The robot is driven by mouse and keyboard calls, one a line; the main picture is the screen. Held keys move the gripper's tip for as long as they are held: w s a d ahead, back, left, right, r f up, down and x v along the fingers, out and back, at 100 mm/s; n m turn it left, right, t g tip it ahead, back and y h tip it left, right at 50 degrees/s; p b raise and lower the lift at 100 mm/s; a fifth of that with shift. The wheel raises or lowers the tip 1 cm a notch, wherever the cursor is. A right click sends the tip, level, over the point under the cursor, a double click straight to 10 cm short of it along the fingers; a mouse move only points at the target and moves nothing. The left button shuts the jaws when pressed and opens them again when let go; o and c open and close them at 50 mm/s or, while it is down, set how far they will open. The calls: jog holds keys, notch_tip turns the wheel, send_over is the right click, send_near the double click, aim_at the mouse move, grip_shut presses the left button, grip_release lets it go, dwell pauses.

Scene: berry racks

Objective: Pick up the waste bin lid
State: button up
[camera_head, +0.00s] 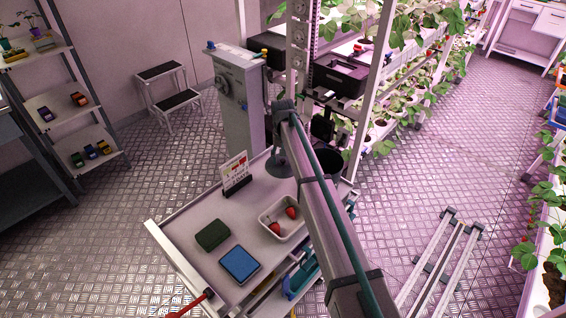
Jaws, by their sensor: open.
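A dark grey round disc (279,169) lies at the back of the white trolley top, partly covered by my arm; it looks like the waste bin lid. A dark open-topped bin (329,160) stands to its right, just behind my arm, and part of it is hidden. My arm crosses the view from the lower right to a joint above the trolley. My gripper (279,148) points down from there, small and dark, over or close to the disc. Its fingers are hard to make out, and I cannot tell whether they touch the disc.
The trolley top (188,226) also holds a sign (235,172), a white tray (268,226) with red berries, a green box (212,235) and a blue box (239,264). A grey column (238,100) and plant racks (372,90) stand close behind. Metal rails (440,262) lie at right.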

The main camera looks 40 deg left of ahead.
jog(key=shift+f, duration=0.35)
grip_shut()
